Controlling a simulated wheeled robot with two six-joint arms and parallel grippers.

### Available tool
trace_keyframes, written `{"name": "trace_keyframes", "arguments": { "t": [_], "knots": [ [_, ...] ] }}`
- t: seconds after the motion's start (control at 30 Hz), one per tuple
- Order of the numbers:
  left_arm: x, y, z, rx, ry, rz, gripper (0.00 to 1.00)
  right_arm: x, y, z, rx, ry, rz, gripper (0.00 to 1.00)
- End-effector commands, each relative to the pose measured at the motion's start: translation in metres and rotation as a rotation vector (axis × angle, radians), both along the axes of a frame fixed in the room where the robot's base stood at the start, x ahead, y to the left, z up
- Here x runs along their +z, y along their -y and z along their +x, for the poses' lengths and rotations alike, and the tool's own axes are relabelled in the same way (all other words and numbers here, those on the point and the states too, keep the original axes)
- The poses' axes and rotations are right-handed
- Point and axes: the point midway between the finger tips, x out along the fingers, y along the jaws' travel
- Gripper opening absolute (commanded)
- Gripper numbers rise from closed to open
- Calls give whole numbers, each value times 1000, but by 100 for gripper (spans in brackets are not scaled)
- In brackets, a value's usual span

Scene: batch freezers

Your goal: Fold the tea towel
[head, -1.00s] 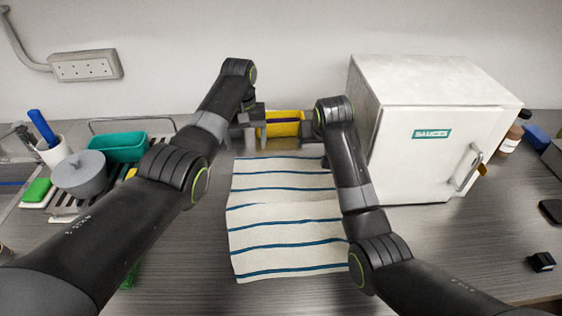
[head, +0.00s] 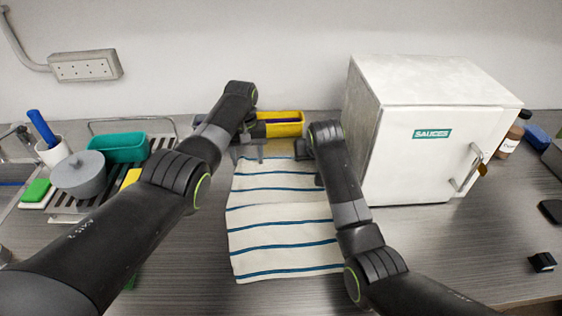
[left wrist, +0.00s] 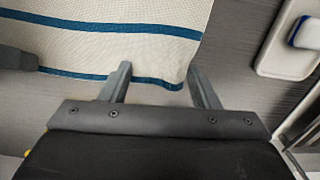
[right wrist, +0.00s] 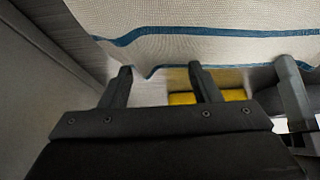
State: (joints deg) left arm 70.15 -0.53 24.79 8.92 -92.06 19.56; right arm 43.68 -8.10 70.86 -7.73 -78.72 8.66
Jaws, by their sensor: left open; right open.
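The tea towel (head: 275,222), cream with blue stripes, lies spread on the counter in front of me, with slight ripples. My left gripper (head: 249,156) is open at the towel's far left corner. In the left wrist view the towel's blue-striped edge (left wrist: 100,78) reaches between the open fingers (left wrist: 158,72). My right gripper (right wrist: 160,72) is open at the far right part of the towel, partly hidden by its own arm in the head view. In the right wrist view the towel edge (right wrist: 200,32) lies at the fingertips; contact cannot be told.
A yellow container (head: 284,127) stands behind the towel. A white SAUCES cabinet (head: 430,150) stands close on the right. A dish rack (head: 70,204) with a teal tub (head: 118,148) and grey pot (head: 82,176) is on the left. Counter in front of the towel is clear.

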Motion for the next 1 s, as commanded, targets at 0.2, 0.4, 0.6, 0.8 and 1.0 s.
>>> {"name": "trace_keyframes", "arguments": {
  "t": [0.2, 0.4, 0.6, 0.8, 1.0],
  "knots": [
    [-1, 0, 0, 0, 0, 0, 41, -4, -8, -2, -1, -10, 1, 41],
    [0, 0, 0, 0, 0, 0, 28, -5, -16, -3, -1, -11, 2, 28],
    [0, 0, 0, 0, 0, 0, 15, -5, -23, -4, 0, -12, 1, 15],
    [0, 0, 0, 0, 0, 0, 2, -5, -29, -5, 1, -13, 0, 2],
    [0, 0, 0, 0, 0, 0, 0, -6, -28, -5, -1, -13, -1, 0]
  ]
}}
